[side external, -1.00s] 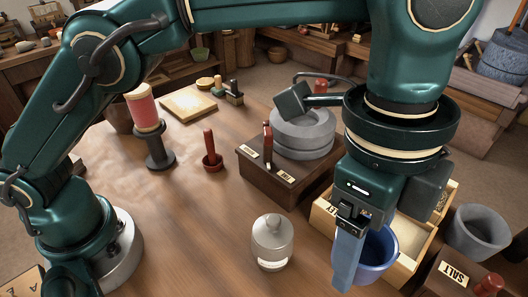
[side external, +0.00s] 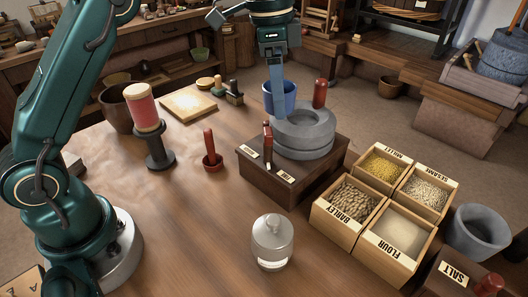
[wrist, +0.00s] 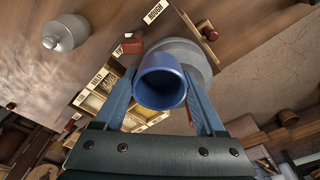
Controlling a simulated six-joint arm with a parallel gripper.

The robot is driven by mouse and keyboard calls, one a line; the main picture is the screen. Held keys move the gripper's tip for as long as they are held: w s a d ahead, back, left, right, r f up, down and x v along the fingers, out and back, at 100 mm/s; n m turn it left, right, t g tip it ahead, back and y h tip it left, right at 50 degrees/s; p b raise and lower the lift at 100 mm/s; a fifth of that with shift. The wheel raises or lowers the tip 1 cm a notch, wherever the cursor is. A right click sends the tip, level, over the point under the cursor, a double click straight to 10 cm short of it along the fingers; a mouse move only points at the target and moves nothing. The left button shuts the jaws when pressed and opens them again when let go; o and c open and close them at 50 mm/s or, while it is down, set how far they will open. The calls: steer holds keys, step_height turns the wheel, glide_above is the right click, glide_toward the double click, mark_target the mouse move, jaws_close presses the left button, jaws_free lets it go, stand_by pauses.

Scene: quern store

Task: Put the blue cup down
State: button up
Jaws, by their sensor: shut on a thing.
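The blue cup (side external: 288,97) is held in my gripper (side external: 277,100), above and behind the grey stone quern (side external: 304,130). In the wrist view the blue cup (wrist: 160,84) sits between the two blue fingers of my gripper (wrist: 164,100), its open mouth towards the camera. The quern also shows behind the cup in the wrist view (wrist: 180,52). I cannot tell how high the cup is above the quern or whether it touches it.
A box of barley, millet, sesame and flour compartments (side external: 392,206) stands right of the quern's wooden base (side external: 285,182). A grey lidded jar (side external: 272,242) stands at the front. A red-and-cream spool (side external: 143,108) stands on the left.

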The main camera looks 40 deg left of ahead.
steer(key=s+a+n, duration=0.3)
steer(key=a, duration=0.6)
steer(key=s+a+n+y, duration=0.1)
steer(key=s+a+n, duration=0.2)
steer(key=a, duration=0.7)
steer(key=s+a+n, duration=0.3)
steer(key=a+n, duration=0.1)
steer(key=a, duration=0.5)
glide_above(217, 132)
steer(key=f, duration=1.2)
steer(key=shift+s+a+f, duration=0.1)
steer(key=shift+s, duration=0.15)
steer(key=shift+f, duration=2.05)
steer(key=shift+f, duration=0.1)
